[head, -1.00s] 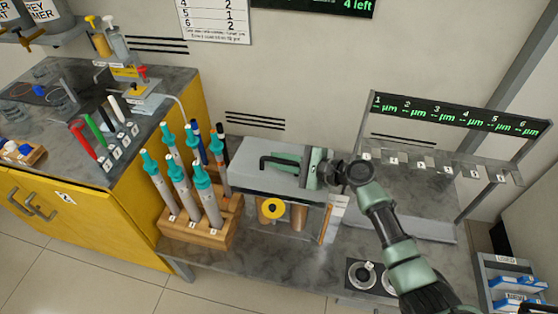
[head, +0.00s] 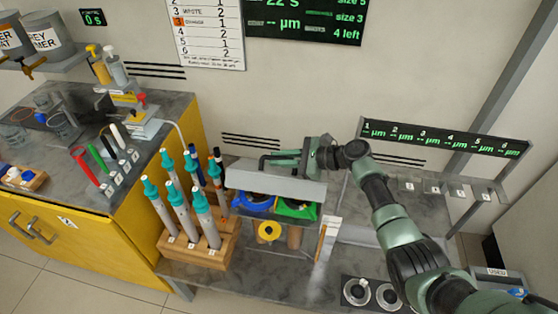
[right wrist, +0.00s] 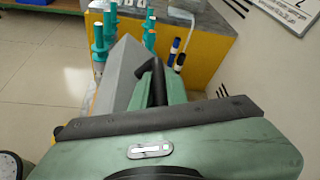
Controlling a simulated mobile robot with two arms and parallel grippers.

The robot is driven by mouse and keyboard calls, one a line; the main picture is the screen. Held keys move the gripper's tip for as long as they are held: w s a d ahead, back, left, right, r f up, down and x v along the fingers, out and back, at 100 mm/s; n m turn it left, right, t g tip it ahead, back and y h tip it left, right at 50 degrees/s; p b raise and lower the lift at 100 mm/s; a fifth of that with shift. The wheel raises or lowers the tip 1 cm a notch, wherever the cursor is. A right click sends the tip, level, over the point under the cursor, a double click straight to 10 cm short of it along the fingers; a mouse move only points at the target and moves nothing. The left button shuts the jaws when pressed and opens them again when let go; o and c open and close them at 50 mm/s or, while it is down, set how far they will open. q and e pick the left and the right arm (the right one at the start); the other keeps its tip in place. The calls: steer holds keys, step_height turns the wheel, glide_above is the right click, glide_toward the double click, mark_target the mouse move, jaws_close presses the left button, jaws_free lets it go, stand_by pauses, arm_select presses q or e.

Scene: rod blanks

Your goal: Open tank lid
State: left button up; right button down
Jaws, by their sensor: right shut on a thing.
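The tank (head: 297,237) stands on the low grey bench, with a yellow round knob (head: 269,231) on its front. Its grey lid (head: 275,186) is raised and tilted up at the front. Blue (head: 253,203) and green (head: 296,209) containers show in the opening under it. My right gripper (head: 303,160) is shut on the lid's black handle (head: 272,161) at its right part. The tank's inside is largely hidden. My left gripper is out of view.
A wooden rack (head: 200,245) of teal-topped tools stands close left of the tank. A yellow cabinet (head: 90,240) is farther left. A stand with numbered hooks (head: 440,188) is at the right. Two round dials (head: 357,291) sit at the bench front.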

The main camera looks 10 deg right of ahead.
steer(key=c, duration=1.4)
jaws_free()
steer(key=v, duration=0.8)
steer(key=shift+f, duration=0.1)
